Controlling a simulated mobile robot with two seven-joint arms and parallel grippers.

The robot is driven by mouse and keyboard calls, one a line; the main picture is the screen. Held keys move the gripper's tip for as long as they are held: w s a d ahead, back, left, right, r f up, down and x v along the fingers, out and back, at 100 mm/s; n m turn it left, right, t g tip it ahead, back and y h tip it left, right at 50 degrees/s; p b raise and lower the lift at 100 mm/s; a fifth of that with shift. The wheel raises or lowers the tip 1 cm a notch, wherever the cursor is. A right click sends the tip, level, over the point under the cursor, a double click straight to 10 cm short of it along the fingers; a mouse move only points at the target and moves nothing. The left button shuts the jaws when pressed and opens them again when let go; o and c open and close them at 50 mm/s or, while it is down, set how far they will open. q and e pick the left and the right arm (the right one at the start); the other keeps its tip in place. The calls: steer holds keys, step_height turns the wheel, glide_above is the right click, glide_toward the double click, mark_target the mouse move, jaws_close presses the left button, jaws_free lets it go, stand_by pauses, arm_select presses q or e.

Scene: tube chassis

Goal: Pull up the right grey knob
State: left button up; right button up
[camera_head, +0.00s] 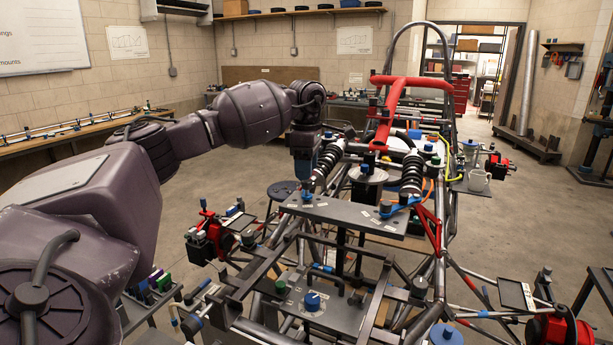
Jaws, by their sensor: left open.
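A dark grey plate (345,216) lies across the middle of the tube chassis. A small grey-blue knob (385,208) stands near its right end and looks like the right grey knob, though several similar knobs make this uncertain. A bluer knob (307,196) stands near its left end. My left gripper (304,176) points down behind the plate's left end, beside a coil-over shock, apart from the right knob. Its jaws are open, but its fingertips are small and hard to make out, and I see nothing held. My right gripper is out of view.
A red frame member (396,112) and two dark coil-over shocks (411,175) rise behind the plate. A lower plate carries a blue knob (312,301) among several fittings. Tubes and red hubs (217,235) crowd both sides.

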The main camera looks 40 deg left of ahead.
arm_select(q)
step_height(320, 180, up, 8)
stand_by(0.4)
steer(key=shift+r, duration=0.1)
